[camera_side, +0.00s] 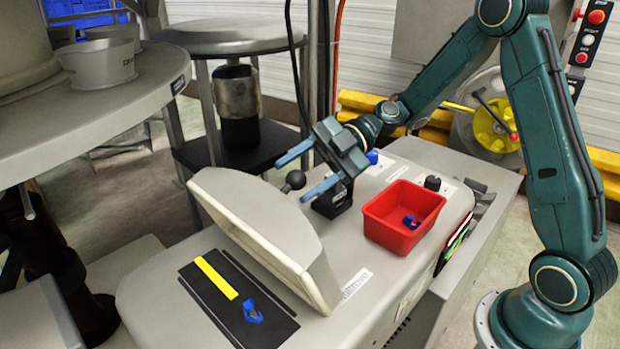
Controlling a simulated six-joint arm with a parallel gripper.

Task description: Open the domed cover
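The domed cover (255,222) is a pale grey shell on the machine's top, left of centre. A black ball knob (294,179) shows between the fingertips in the picture. I cannot tell whether a finger touches it. A black block (333,201) stands just right of the knob, partly hidden by a finger.
A red bin (378,233) with a blue piece (411,222) sits right of the cover. A dark plate (199,284) with a yellow strip (216,278) and a blue part (252,311) lies in front. A black knob (432,183) stands behind the bin. A round table (150,100) is at left.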

